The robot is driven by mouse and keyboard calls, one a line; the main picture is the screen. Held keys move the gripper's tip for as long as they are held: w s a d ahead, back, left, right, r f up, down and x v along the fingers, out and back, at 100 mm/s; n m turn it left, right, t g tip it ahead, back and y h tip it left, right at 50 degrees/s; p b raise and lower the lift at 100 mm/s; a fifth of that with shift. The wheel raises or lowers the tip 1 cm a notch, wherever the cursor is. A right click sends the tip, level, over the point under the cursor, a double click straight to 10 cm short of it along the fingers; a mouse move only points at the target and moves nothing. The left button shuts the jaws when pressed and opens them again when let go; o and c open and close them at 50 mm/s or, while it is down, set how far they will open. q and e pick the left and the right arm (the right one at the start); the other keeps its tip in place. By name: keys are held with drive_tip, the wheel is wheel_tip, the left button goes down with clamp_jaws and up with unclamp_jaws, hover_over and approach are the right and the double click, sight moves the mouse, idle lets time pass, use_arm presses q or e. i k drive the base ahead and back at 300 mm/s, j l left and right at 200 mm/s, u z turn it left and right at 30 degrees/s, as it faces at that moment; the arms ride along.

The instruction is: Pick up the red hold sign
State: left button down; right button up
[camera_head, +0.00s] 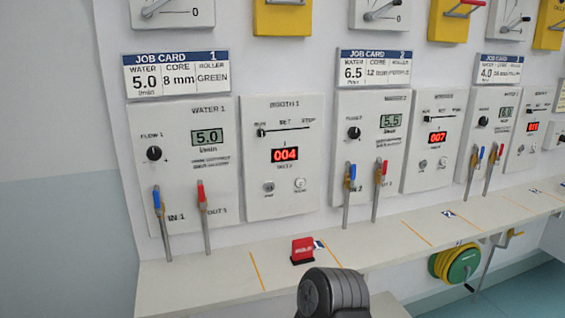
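The red hold sign (302,250) is a small red block with white lettering. It stands on the pale shelf (200,280) below the first station, between two orange lines. A small blue and white marker lies just behind it at its right. Neither of my grippers is in view. A dark grey ribbed rounded part, probably of my own arm, rises at the bottom middle, just in front of the sign and to its right.
Upright levers with blue (157,198) and red (201,192) handles stand behind the shelf. Wall panels with displays and job cards (176,74) are above. A yellow-green reel (456,264) hangs under the shelf at right. The shelf left of the sign is clear.

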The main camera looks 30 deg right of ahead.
sight(302, 249)
drive_tip(key=z, duration=1)
